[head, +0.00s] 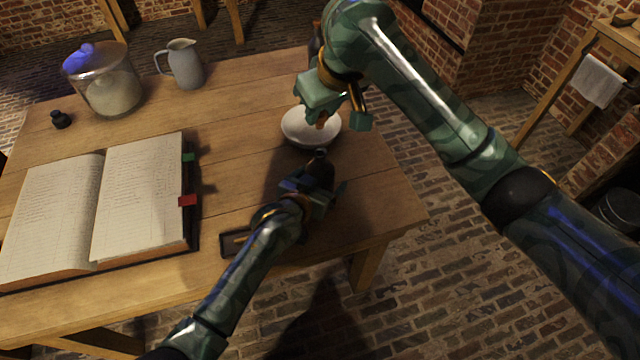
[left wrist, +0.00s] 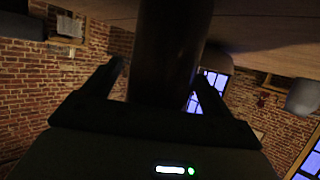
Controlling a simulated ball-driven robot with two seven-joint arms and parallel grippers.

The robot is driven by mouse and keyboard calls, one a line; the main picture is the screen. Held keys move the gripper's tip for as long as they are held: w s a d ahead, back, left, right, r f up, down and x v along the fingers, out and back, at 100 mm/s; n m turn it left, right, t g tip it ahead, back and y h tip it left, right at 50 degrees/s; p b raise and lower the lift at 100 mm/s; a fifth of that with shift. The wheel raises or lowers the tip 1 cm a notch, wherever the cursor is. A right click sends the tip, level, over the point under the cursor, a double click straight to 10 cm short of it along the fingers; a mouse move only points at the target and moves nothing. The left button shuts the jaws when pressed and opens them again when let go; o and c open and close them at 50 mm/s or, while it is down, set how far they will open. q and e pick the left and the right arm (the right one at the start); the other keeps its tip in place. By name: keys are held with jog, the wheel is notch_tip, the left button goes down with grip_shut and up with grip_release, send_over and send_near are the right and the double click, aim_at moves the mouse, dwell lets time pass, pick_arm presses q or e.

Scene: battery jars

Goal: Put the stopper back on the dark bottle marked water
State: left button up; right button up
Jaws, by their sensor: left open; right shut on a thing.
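A dark bottle (head: 319,170) stands near the table's right edge, its marking not readable. My left gripper (head: 314,188) is open with its fingers on either side of it. In the left wrist view the bottle is a dark brown cylinder (left wrist: 172,50) between the spread fingers (left wrist: 165,85); whether they touch it I cannot tell. My right gripper (head: 335,112) is shut on a small brown thing (head: 322,120), seemingly the stopper, above the white bowl and beyond the bottle. The fingers partly hide it.
The white bowl (head: 309,133) sits just behind the bottle. An open book (head: 140,200), a lidded glass jar (head: 110,92), a grey jug (head: 186,66) and a small black object (head: 60,120) are to the left. A dark tray (head: 233,243) lies near the front edge. The table's middle is clear.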

pick_arm(q)
jog(key=c, duration=1.5)
pick_arm(e)
jog(key=shift+f, duration=0.1)
pick_arm(q)
jog(key=shift+o, duration=0.2)
pick_arm(e)
send_over(318, 150)
jog(key=s, duration=0.1)
jog(key=shift+s+d+f, duration=0.1)
jog(key=shift+d+f, duration=0.15)
jog(key=shift+f, duration=0.95)
jog(key=shift+d+f, duration=0.2)
jog(key=shift+f, duration=0.95)
jog(key=shift+f, duration=0.9)
jog(key=shift+f, duration=0.65)
jog(key=o, duration=1)
